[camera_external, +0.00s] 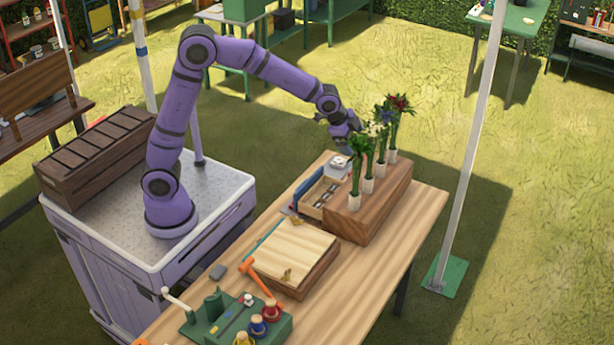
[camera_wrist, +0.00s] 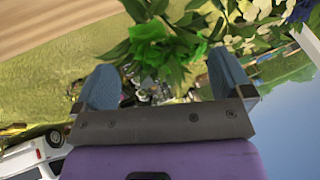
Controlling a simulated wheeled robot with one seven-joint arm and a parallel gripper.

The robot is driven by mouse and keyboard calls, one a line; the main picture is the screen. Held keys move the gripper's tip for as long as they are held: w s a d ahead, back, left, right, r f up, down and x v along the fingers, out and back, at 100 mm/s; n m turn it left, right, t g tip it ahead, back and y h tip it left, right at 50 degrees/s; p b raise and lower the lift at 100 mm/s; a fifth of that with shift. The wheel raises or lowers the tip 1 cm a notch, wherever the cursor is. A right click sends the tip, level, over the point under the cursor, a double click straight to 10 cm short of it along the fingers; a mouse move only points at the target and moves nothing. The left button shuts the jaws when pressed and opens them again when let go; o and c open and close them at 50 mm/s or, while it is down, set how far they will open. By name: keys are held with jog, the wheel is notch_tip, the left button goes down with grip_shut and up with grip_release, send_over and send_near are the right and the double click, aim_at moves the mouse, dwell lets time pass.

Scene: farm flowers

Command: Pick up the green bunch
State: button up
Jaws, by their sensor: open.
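The green bunch (camera_external: 356,168) is the nearest of a row of flower bunches and stands upright in a white holder on a brown wooden block (camera_external: 368,222). My gripper (camera_external: 350,137) is at the upper left of this row, close to the bunches' heads. In the wrist view my gripper (camera_wrist: 166,84) is open, its two blue-grey fingers spread. There the green bunch (camera_wrist: 152,38) shows its bright green bloom and leaves just beyond the fingertips, between them. I cannot tell whether any leaf touches a finger.
White (camera_external: 375,131), blue-purple (camera_external: 385,116) and red (camera_external: 399,103) bunches stand close behind the green one. An open wooden box (camera_external: 312,195) lies left of the block. A flat wooden case (camera_external: 295,250) and a green tool holder (camera_external: 240,325) occupy the nearer tabletop. The table's right strip is clear.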

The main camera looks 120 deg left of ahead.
aim_at(357, 149)
jog(key=shift+s+x, duration=0.1)
jog(key=shift+x, duration=1.25)
jog(key=shift+s+x, duration=0.15)
jog(key=shift+x, duration=1.2)
jog(key=shift+c, duration=0.3)
